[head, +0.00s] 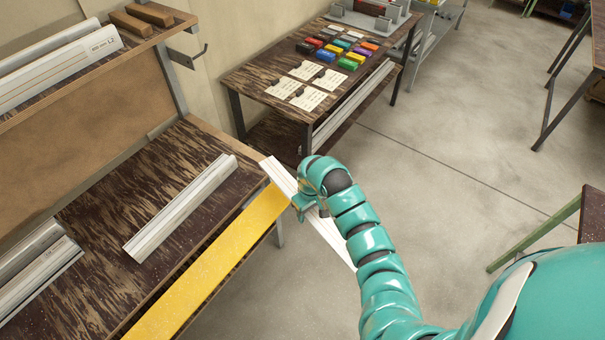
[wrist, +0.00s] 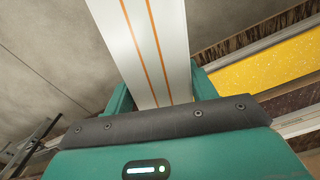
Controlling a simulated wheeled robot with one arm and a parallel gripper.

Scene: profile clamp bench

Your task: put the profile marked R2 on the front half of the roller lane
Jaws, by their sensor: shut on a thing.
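My gripper (head: 306,203) is shut on a long white profile (head: 331,237), held in the air off the front edge of the bench. The profile slants from upper left to lower right, partly hidden behind my gripper and arm. In the wrist view the held profile (wrist: 143,35) shows two orange lines and runs up between the fingers (wrist: 160,92). No marking is readable on it, so I cannot tell if it is R2. I cannot make out rollers anywhere, so I cannot identify the roller lane.
A yellow strip (head: 215,270) runs along the front of the dark bench. Another profile (head: 180,208) lies on the bench, with more at lower left (head: 38,275). Profiles marked L2 (head: 65,68) lie on the upper shelf. A far table (head: 262,73) bears cards and coloured blocks.

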